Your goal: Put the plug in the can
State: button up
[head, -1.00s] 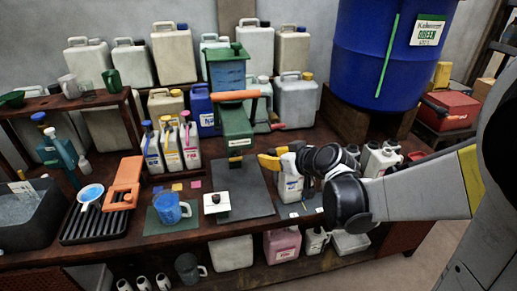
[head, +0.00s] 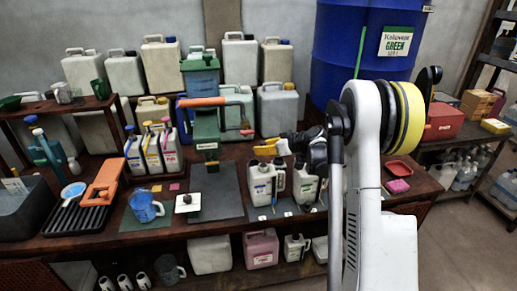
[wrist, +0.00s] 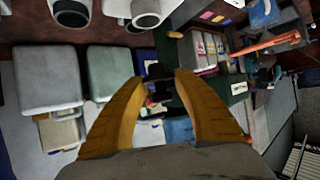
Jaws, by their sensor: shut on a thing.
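My gripper (head: 270,147) shows its yellow fingers in the head view, just above the white cans on the right half of the bench. In the wrist view its two fingers (wrist: 162,77) close in on a small dark thing (wrist: 156,71) between their tips. It looks like the plug, but its shape is unclear. Two white labelled cans stand upright on the bench, a left one (head: 262,184) and a right one (head: 305,186). I cannot tell which is the task's can, and their mouths are not clear. The held thing is apart from both cans, as far as I see.
A green press (head: 205,125) with an orange handle stands left of the cans. A blue jug (head: 146,206) and a white square block (head: 188,204) sit near the front edge. Large jerrycans (head: 277,105) line the back. A blue vat (head: 345,50) stands at the back right.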

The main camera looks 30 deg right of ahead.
aim_at(260, 164)
jog(key=shift+f+b, duration=2.05)
jog(key=shift+f, duration=1.25)
jog(key=shift+s+f+b, duration=0.25)
jog(key=shift+f+b, duration=0.4)
jog(key=shift+b, duration=0.05)
jog(key=o, duration=0.9)
jog(key=shift+w+f, duration=0.15)
jog(key=shift+w, duration=0.05)
jog(key=o, duration=0.6)
jog(key=shift+r, duration=0.2)
